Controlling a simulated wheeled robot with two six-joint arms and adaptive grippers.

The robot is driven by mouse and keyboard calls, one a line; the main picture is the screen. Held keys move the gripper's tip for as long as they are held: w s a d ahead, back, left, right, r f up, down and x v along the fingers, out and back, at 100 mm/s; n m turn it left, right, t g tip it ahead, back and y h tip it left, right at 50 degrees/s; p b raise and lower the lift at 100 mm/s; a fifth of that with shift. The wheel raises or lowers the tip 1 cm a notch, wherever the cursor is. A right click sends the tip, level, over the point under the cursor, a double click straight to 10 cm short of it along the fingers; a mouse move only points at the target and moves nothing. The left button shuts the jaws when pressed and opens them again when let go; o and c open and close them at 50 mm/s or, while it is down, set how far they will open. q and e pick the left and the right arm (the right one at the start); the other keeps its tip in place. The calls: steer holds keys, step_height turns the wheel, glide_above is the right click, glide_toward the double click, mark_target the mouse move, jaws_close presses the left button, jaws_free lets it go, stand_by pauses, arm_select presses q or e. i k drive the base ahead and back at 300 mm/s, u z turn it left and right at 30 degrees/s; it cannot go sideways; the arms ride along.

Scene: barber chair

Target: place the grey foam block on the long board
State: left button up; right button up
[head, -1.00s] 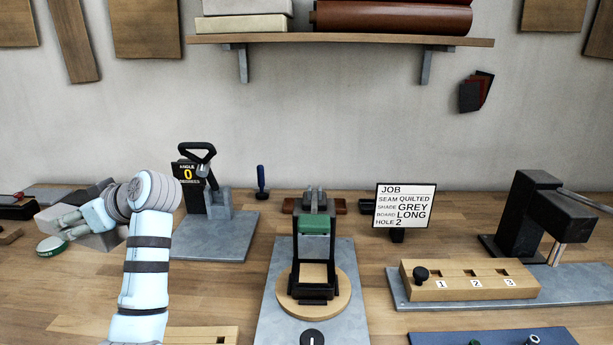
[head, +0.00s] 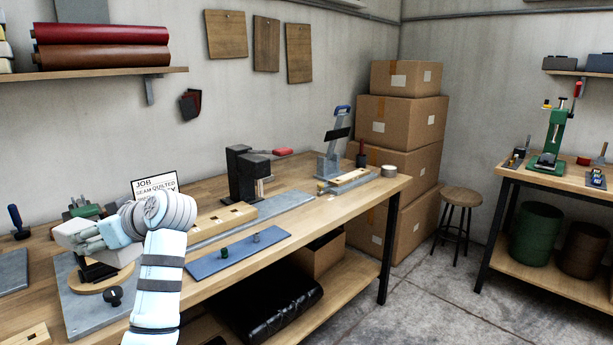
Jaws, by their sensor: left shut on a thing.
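My left gripper (head: 93,238), at the left in the head view, is shut on a pale grey block (head: 70,233), which I take for the grey foam block. The fingers and wrist cover part of the block. It appears above or in front of the dark fixture (head: 94,270) on the round wooden disc (head: 88,284); I cannot tell whether they touch. Wooden boards (head: 226,35) hang on the back wall, but I cannot pick out the long board. The job card (head: 155,184) is partly hidden behind my wrist. My right gripper is not in view.
Right along the bench are a holed wooden block (head: 225,219), a black press (head: 240,172), a blue mat (head: 238,253) with knobs and a lever tool (head: 334,150). Stacked cartons (head: 400,120), a stool (head: 460,197) and a second bench (head: 560,178) stand beyond. Floor between the benches is clear.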

mark_target(351, 175)
steer(key=z, duration=0.55)
steer(key=i, duration=0.95)
steer(key=z, duration=0.45)
steer(key=i, duration=0.95)
steer(key=u, duration=0.75)
steer(key=i, duration=1.05)
steer(key=u, duration=0.1)
